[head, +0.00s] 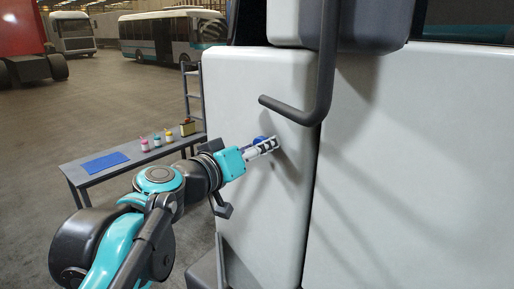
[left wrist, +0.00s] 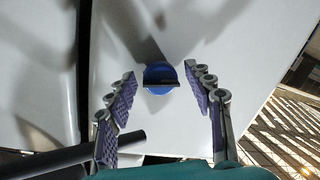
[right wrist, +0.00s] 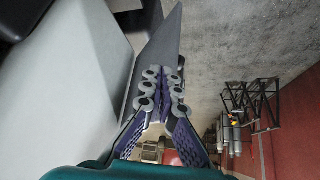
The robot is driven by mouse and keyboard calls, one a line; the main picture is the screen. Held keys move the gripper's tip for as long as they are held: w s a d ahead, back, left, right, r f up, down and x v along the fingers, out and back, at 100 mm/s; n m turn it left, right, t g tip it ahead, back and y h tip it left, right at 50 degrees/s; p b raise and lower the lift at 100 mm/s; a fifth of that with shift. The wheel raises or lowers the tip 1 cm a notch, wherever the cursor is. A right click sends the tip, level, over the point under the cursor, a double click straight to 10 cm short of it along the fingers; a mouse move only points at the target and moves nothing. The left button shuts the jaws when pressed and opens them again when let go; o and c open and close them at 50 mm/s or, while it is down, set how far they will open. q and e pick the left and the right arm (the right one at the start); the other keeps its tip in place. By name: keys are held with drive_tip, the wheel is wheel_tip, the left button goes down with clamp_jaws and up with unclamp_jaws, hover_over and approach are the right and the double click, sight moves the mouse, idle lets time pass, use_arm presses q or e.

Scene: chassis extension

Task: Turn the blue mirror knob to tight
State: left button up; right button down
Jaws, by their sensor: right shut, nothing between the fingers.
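The blue mirror knob (left wrist: 160,74) is a round blue disc with a dark bar across it, on the white vehicle panel (head: 248,95). In the head view only a bit of the knob (head: 259,139) shows behind my left gripper (head: 274,144). In the left wrist view my left gripper (left wrist: 167,84) is open, with its fingers apart on either side of the knob and not visibly touching it. My right gripper (right wrist: 162,88) is shut and empty in the right wrist view, away from the knob; it is out of the head view.
A dark bent bar (head: 326,75) hangs in front of the panel, above and right of the knob. A grey bench (head: 128,158) with a blue mat (head: 104,162) and small jars stands at the left. Buses are parked far behind.

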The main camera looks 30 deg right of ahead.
use_arm(q)
drive_tip(key=v, duration=1.2)
